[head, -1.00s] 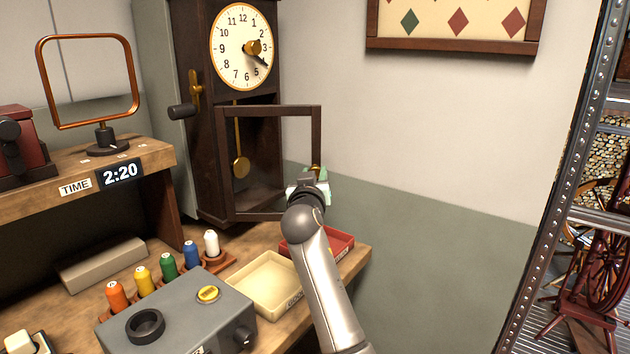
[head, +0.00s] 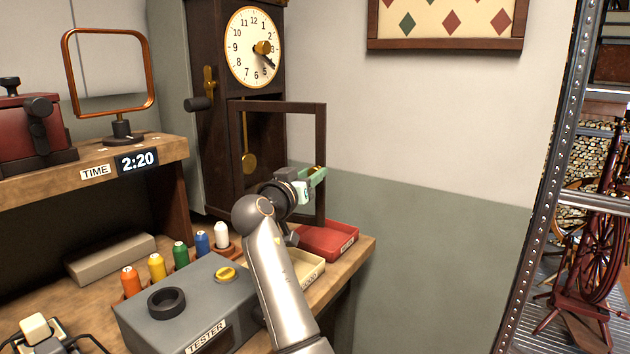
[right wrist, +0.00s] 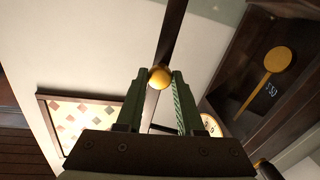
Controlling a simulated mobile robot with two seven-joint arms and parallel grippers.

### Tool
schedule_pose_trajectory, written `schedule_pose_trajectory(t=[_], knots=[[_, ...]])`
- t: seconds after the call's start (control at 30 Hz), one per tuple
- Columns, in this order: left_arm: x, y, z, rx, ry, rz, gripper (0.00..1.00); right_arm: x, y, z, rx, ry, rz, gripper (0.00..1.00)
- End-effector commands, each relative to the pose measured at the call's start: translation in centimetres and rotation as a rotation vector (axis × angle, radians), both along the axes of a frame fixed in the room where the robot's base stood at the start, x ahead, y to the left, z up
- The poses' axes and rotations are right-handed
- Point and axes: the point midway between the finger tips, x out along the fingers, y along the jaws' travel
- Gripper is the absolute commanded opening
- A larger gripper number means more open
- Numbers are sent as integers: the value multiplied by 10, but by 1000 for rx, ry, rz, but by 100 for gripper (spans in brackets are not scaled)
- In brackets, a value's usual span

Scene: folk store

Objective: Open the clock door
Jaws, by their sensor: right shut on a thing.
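The tall dark wooden clock (head: 199,140) stands against the back wall, its white dial (head: 251,48) above and a brass pendulum (head: 249,163) in the case. Its framed door (head: 320,130) is swung out from the case, hinged at the left, with the free edge toward the right. My right gripper (head: 318,176) is at that free edge. In the right wrist view a round brass knob (right wrist: 160,76) sits between its green fingertips, and they are shut on it. The pendulum also shows in that view (right wrist: 280,60). My left gripper is not in view.
Thread spools (head: 181,255) stand in a row behind the tester. A metal shelf (head: 560,180) stands at the right. Open space lies before the right wall.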

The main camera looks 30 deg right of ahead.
Motion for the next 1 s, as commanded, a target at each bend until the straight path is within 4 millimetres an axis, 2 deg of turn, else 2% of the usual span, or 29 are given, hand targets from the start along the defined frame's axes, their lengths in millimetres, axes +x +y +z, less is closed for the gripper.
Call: schedule_pose_trajectory(t=[0.27,0.67,0.7,0.93,1.0], knots=[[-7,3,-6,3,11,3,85,0,5,1,-1,-1,-29,0],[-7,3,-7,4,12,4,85,0,5,1,-2,-1,-31,0],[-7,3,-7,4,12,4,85,0,5,1,-2,-1,-31,40],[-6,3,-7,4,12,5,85,0,5,1,-1,0,-31,66],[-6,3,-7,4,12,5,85,0,5,1,-1,0,-31,66]])
